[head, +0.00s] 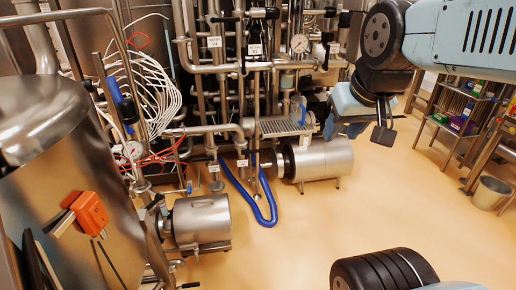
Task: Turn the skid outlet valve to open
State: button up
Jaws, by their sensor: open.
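The pipe skid (215,70) stands at the back, with steel pipes, gauges and several small white tags. Several valve handles show on it: a black one (263,13) at the top and a small blue one (303,112) by the right-hand pipes. A larger blue handle (126,108) is at the left. I cannot tell which is the outlet valve; the tags are too small to read. My gripper (358,130) hangs at the upper right, in front of the skid's right end. It is open, with nothing seen between its fingers, and apart from the handles.
A steel tank (50,130) with an orange box (90,212) fills the left. Two steel motors (318,160) (201,219) and a blue hose (262,215) are low by the skid. Shelves and a bucket (490,192) stand right. The middle floor is clear.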

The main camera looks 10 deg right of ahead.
aim_at(243, 153)
jog(key=i, duration=0.9)
jog(key=u, duration=0.05)
